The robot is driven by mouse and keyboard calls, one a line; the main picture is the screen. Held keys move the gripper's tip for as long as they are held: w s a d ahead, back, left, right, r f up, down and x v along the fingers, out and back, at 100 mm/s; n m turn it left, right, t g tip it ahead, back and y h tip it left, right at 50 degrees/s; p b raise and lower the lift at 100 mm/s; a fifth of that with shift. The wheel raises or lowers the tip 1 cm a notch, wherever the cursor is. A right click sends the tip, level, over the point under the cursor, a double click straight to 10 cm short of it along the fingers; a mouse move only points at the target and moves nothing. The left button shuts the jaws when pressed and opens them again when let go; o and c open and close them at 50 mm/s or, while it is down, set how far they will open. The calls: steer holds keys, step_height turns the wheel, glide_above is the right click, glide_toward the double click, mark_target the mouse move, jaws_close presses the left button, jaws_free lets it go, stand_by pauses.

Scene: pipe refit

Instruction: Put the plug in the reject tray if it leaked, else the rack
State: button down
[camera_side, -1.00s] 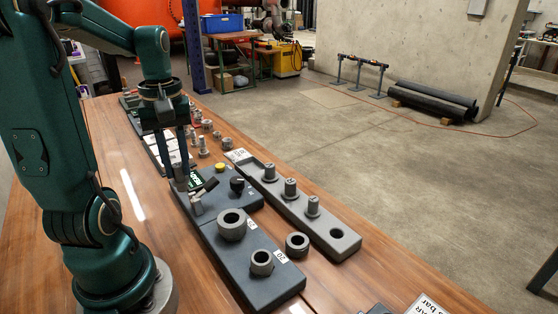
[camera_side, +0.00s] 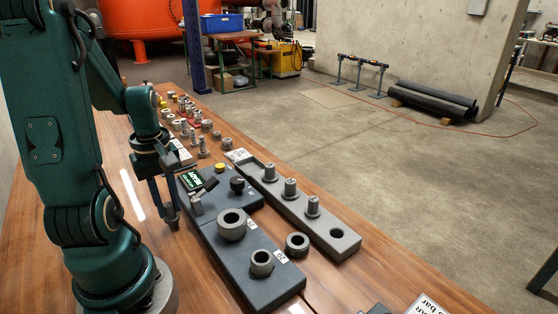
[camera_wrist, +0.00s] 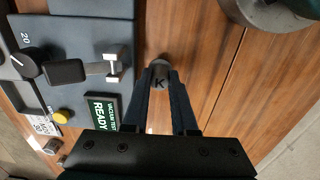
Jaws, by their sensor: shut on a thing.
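My gripper (camera_side: 168,206) is shut on a grey plug (camera_side: 172,223), holding it over bare table to the left of the test block. In the wrist view the plug (camera_wrist: 159,82) shows a letter K on its end, between my fingers. I cannot identify the reject tray.
A loose ring (camera_side: 297,243) lies between block and rack. Several fittings (camera_side: 203,147) stand farther back.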

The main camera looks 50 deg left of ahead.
mark_target(168, 204)
steer(key=shift+f, duration=0.35)
steer(key=c, duration=0.7)
jaws_free()
steer(key=shift+r, duration=0.1)
step_height(168, 204, up, 11)
steer(key=w+d+m+t, duration=0.1)
steer(key=d+m, duration=0.4)
steer(key=w+d+r+m+t, duration=0.1)
steer(key=d+m+t, duration=0.1)
steer(key=d+m, duration=0.4)
steer(key=w+d+m+t, duration=0.2)
steer(key=d+m, duration=0.4)
steer(key=shift+d+r, duration=0.15)
steer(key=shift+o, duration=0.5)
steer(key=shift+s+d+m+t, duration=0.1)
steer(key=shift+d+m+t, duration=0.2)
steer(key=shift+d+m, duration=0.15)
